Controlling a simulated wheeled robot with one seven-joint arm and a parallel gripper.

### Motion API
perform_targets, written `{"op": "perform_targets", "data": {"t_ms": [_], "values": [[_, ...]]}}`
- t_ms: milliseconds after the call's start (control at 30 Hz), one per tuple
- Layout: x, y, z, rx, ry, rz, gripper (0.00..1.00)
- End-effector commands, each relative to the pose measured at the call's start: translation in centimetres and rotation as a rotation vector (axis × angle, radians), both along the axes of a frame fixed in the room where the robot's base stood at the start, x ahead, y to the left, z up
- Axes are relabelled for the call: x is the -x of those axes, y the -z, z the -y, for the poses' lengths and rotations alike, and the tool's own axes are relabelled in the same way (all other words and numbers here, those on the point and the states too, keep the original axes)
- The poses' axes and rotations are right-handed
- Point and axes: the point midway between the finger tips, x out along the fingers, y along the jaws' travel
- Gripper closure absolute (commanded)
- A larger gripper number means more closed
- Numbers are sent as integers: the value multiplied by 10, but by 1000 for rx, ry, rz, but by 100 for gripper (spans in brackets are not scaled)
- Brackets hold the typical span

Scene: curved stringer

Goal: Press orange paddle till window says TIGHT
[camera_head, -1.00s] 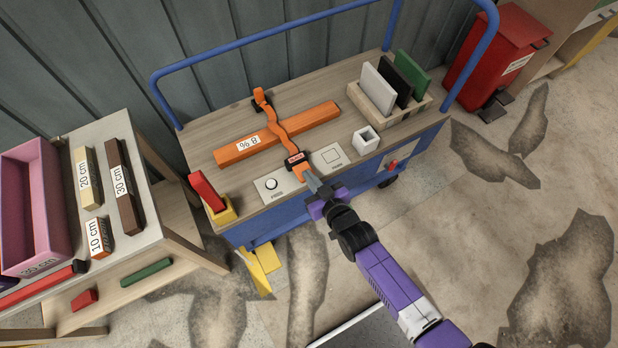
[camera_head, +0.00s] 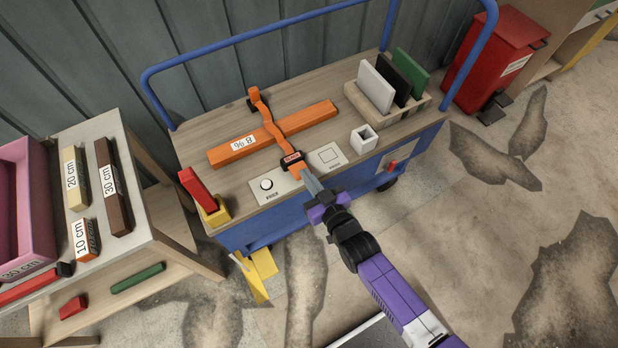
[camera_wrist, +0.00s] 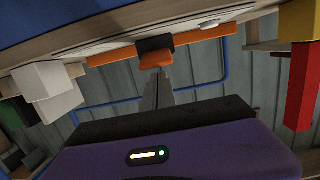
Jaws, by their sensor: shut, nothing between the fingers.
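An orange strap (camera_head: 267,118) crosses over an orange beam (camera_head: 230,151) marked "8 %" on the cart top. At its near end is a black buckle with a small window (camera_head: 292,158); the lettering is too small to read. The orange paddle (camera_head: 295,172) sticks out from the buckle toward me, and it also shows in the wrist view (camera_wrist: 156,61). My gripper (camera_head: 306,176) is shut and empty, its fingertips right at the paddle's near end. In the wrist view the fingertips (camera_wrist: 157,76) reach the paddle; I cannot tell whether they touch it.
On the cart, a round-button plate (camera_head: 267,184) and a square-marked plate (camera_head: 327,157) flank the buckle. A white hollow block (camera_head: 364,138), a rack of boards (camera_head: 430,104) and a red-and-yellow piece (camera_head: 203,196) stand nearby. Blue rails (camera_head: 245,40) edge the cart. A side table (camera_head: 145,220) is left.

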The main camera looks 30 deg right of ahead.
Motion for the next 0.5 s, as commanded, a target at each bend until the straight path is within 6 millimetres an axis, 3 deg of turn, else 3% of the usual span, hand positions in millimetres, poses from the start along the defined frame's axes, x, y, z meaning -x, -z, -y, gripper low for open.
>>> {"op": "perform_targets", "data": {"t_ms": [67, 133, 500], "values": [[-8, -23, 0, 0, 0, 5, 100], [7, -16, 0, 0, 0, 0, 100], [71, -30, 0, 0, 0, 3, 100]]}}
